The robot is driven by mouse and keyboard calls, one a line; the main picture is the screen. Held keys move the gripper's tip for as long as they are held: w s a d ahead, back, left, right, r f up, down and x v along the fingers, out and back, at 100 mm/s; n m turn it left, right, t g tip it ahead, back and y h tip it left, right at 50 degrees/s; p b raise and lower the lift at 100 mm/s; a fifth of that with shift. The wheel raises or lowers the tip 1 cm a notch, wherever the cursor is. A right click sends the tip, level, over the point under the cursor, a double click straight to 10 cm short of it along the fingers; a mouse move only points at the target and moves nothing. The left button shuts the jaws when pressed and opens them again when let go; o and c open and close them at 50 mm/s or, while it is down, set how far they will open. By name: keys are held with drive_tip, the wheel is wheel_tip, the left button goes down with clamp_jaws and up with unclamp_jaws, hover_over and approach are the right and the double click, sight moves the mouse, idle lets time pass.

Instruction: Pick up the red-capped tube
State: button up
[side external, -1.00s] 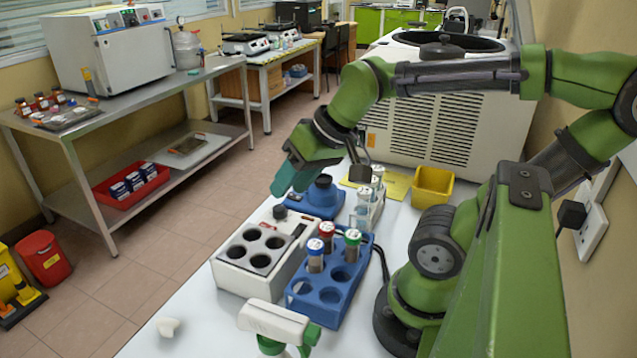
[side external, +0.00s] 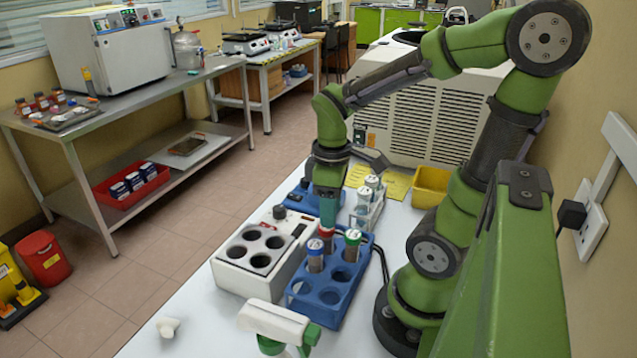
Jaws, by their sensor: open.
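The red-capped tube (side external: 325,233) stands upright in the blue rack (side external: 330,298), in the back row. A blue-capped tube (side external: 315,254) stands in front of it to the left, and a green-capped tube (side external: 352,245) to its right. My gripper (side external: 327,222) points down directly over the red cap, with its fingertips at about cap height. The jaws are open; the fingers partly hide the red cap, and I cannot tell whether they touch it.
A white block with several round wells (side external: 255,250) is left of the rack. Behind are a clear rack of tubes (side external: 368,205) and a yellow bin (side external: 431,186). A spray bottle (side external: 275,325) stands in front. The bench's front left is mostly clear.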

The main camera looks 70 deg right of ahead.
sight(327, 235)
drive_tip(key=f, duration=0.7)
drive_tip(key=shift+w+f, duration=0.3)
drive_tip(key=shift+w, duration=0.05)
drive_tip(key=c, duration=0.7)
